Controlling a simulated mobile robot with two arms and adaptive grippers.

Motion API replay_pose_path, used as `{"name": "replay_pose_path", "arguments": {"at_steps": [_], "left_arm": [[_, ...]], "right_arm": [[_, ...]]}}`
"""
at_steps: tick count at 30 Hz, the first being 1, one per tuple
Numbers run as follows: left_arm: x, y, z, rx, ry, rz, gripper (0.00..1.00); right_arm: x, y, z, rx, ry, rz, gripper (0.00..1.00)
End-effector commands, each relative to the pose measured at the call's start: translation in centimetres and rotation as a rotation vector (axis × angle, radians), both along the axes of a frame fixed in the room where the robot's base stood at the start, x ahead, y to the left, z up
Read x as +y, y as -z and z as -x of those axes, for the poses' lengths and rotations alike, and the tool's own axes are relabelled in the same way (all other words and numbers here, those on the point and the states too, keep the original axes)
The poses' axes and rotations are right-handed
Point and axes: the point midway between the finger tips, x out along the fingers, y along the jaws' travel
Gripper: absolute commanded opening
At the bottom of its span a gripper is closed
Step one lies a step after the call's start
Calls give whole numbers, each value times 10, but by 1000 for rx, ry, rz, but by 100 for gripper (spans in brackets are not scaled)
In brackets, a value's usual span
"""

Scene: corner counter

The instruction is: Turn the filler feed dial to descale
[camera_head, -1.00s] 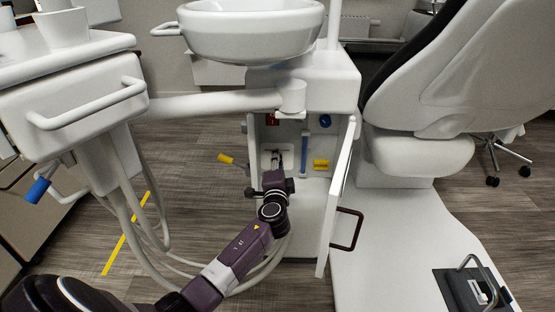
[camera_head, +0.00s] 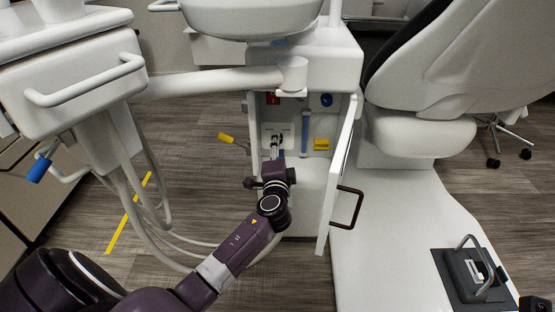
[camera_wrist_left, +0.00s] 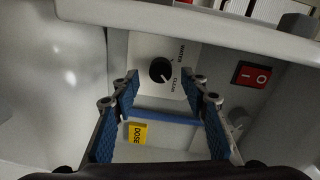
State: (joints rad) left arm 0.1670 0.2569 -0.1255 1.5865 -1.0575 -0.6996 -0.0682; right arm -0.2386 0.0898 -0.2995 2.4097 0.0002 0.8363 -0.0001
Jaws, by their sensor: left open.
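The dial is a black round knob (camera_wrist_left: 161,70) on a white plate (camera_wrist_left: 147,48) in the left wrist view, with a pale pointer mark. I read WATER and CLEAN on the plate; no descale label is legible. In the head view the plate (camera_head: 286,129) sits inside the open cabinet. My left gripper (camera_head: 276,150) reaches in before it and hides much of the dial. In the left wrist view its fingers (camera_wrist_left: 160,88) are open and empty, one on each side of the dial in the picture. I cannot tell any contact. My right gripper is not in view.
A red switch (camera_wrist_left: 251,75), a yellow tag (camera_wrist_left: 138,133) and a blue strip (camera_wrist_left: 165,117) are near the plate. A blue knob (camera_head: 326,100) is at the cabinet's upper right. The open door (camera_head: 342,185) stands to the right; hoses (camera_head: 150,215) hang left.

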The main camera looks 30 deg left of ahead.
Motion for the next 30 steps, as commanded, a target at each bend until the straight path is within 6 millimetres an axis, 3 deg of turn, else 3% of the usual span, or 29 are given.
{"name": "replay_pose_path", "arguments": {"at_steps": [6,12,30], "left_arm": [[-25,0,39,2,2,2,41],[-37,-2,60,2,0,0,41],[-40,-3,64,1,0,-1,41]], "right_arm": [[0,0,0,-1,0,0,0],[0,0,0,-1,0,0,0],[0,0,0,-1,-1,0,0]]}}
